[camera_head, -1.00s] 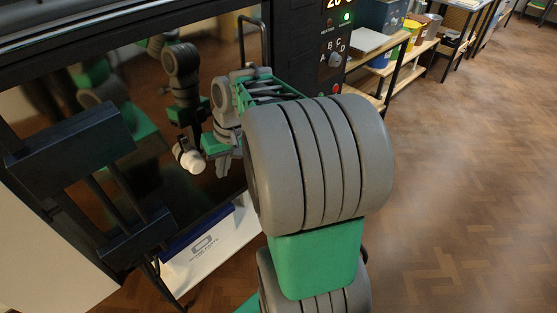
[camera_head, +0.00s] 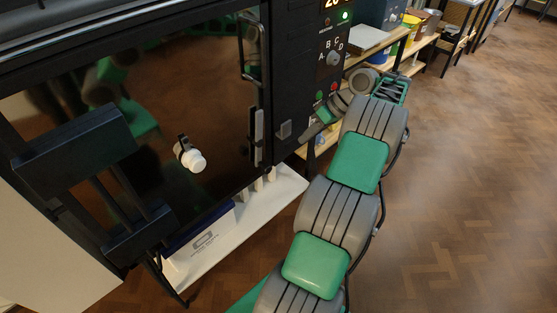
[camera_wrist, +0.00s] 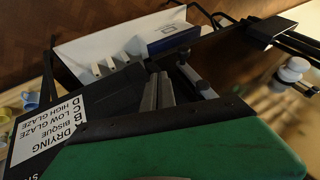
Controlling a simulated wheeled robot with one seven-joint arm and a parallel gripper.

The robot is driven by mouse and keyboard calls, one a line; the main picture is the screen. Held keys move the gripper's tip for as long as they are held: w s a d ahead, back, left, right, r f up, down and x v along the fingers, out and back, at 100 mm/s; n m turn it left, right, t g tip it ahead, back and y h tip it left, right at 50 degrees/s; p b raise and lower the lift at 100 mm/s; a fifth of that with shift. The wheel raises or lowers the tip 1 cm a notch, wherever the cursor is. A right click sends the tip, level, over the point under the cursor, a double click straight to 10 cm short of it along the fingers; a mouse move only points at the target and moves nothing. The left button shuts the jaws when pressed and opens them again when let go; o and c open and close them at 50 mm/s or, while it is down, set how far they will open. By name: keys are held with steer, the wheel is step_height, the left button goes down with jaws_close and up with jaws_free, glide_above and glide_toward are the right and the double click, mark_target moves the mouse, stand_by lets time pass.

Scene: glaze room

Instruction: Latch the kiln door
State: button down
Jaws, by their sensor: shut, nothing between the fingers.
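The kiln door (camera_head: 120,120) is dark and glossy, with a round white knob (camera_head: 194,160); it looks closed or nearly closed, but I cannot tell if it is fully flush. A black bar handle (camera_head: 245,50) is at its upper right edge. In the wrist view, a grey latch piece (camera_wrist: 196,77) lies just right of the fingers. My gripper (camera_head: 303,138) is shut and empty, right of the block; its fingers also show in the wrist view (camera_wrist: 158,80).
The control panel (camera_head: 335,50) with dial and lit display is above my gripper. Its printed label (camera_wrist: 48,133) shows in the wrist view. Shelves (camera_head: 410,60) stand behind right; the floor at right is clear.

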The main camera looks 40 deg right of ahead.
steer(key=w+a+f+b, duration=0.3)
steer(key=w+a+f, duration=0.1)
steer(key=a+f, duration=0.4)
steer(key=shift+a+f, duration=0.2)
steer(key=shift+a, duration=0.1)
stand_by(0.3)
